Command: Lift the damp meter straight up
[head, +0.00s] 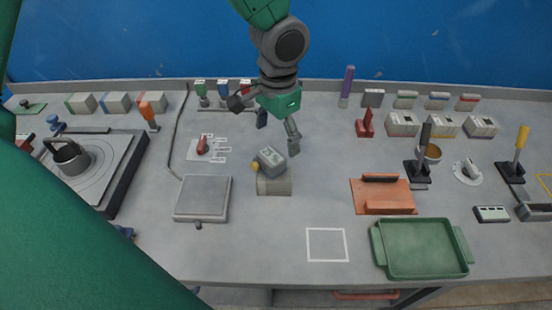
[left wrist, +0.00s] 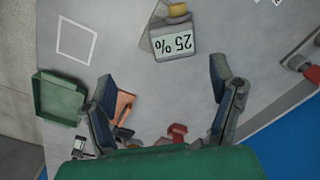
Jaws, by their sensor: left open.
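The damp meter (head: 271,158) is a small grey box with a pale display and a yellow tip (head: 255,167). It sits tilted on a grey block (head: 275,187) near the middle of the bench. In the left wrist view the meter (left wrist: 178,40) shows "25 %" upside down, near the top of the picture. My left gripper (head: 265,122) hangs just behind the meter in the head view. Its fingers are spread wide with nothing between them, and the meter lies beyond the fingertips (left wrist: 163,72) in the wrist view. My right gripper is not in view.
A grey square plate (head: 202,198) lies left of the block. An orange float (head: 382,195) and a green tray (head: 422,248) are to the right. A white outlined square (head: 326,244) on the bench is empty. Several tools and small boxes line the back by the blue wall.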

